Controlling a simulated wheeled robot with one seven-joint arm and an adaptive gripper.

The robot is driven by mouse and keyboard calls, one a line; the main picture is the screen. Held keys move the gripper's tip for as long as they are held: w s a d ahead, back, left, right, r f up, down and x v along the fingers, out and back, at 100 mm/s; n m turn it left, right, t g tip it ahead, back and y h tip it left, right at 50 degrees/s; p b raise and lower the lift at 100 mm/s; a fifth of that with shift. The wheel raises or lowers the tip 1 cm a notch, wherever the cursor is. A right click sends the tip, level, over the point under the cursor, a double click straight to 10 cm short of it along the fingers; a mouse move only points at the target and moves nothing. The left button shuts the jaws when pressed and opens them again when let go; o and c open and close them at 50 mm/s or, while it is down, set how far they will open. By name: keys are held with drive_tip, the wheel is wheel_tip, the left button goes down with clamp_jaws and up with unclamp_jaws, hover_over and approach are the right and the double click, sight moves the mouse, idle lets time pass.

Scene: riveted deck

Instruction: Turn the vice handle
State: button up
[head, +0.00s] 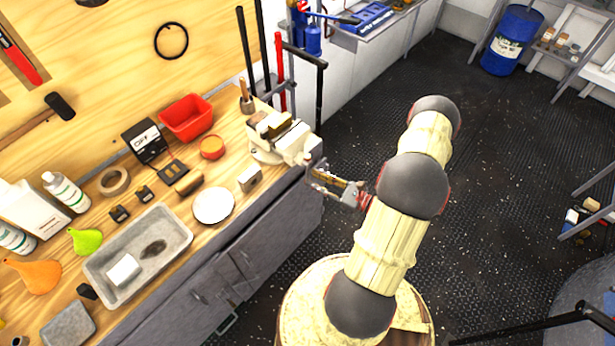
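A cream-coloured vice (292,145) stands on the right end of the wooden workbench, in the upper middle of the head view. Its jaws face up, with brownish pads between them. My gripper (314,174) is just right of and below the vice's front end, beyond the bench edge. Its dark fingers point left towards the vice front. The vice handle is not clearly visible; the fingers and the vice front overlap there. I cannot tell whether the fingers touch or hold the handle.
On the workbench (232,135) are a red bin (186,118), a white disc (213,206), a small metal block (249,179) and a grey tray (180,236). Upright bars stand behind the vice.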

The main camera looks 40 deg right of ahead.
sight(308, 176)
drive_tip(key=shift+x, duration=1.8)
drive_tip(key=shift+c, duration=0.2)
clamp_jaws()
